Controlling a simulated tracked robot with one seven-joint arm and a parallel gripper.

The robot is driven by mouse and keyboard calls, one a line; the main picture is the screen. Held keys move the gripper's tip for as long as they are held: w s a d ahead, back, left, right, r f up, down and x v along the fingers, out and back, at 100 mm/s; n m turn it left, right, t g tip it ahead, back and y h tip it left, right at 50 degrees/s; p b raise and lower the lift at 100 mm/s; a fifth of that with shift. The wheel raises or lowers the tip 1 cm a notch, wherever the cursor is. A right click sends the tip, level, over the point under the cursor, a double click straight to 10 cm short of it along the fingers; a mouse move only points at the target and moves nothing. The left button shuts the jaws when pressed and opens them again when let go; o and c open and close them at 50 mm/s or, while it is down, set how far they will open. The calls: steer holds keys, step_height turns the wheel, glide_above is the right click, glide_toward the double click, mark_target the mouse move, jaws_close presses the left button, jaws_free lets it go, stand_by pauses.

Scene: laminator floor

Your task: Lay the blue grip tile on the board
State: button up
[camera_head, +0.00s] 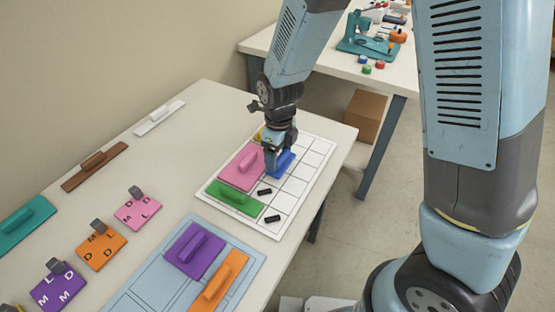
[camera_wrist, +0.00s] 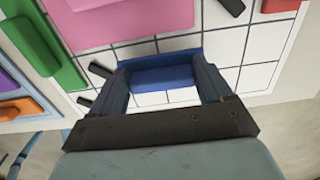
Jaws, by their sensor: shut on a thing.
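The blue grip tile (camera_head: 284,163) is at the white gridded board (camera_head: 317,158), on its right half beside the pink tile. My gripper (camera_head: 276,158) reaches down over it and is shut on its raised grip. In the wrist view the blue tile (camera_wrist: 162,77) lies between the two fingers of my gripper (camera_wrist: 165,85), with white board squares (camera_wrist: 185,96) around it. I cannot tell whether the tile touches the board or is just above it.
On the board lie a pink tile (camera_head: 238,172), a green tile (camera_head: 232,201) and small black pieces (camera_head: 272,219). A blue board (camera_head: 240,255) holds purple (camera_head: 189,255) and orange (camera_head: 212,294) tiles. More tiles lie left.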

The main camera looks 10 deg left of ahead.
steer(key=shift+f, duration=1.3)
steer(key=o, duration=1.4)
steer(key=shift+o, duration=0.2)
step_height(320, 180, up, 12)
